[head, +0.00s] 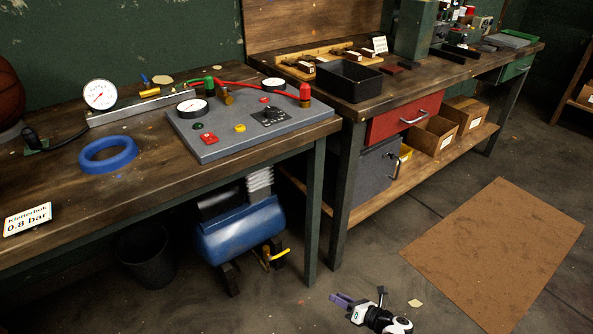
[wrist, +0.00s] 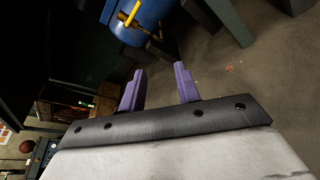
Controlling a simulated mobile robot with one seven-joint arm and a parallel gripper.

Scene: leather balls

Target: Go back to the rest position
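My gripper (head: 342,299) is low over the floor at the bottom of the head view, in front of the workbenches and apart from them. In the wrist view its two purple fingers (wrist: 160,88) stand apart with nothing between them. The wrist view looks past the fingers toward the blue compressor tank (wrist: 145,20) and the floor. No ball is in the gripper.
The left bench (head: 150,200) carries a blue ring (head: 107,155), a grey control panel (head: 250,125) and a brown ball (head: 8,92). The blue compressor (head: 240,230) and a black bin (head: 147,255) stand beneath. A brown mat (head: 500,250) lies on open floor at right.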

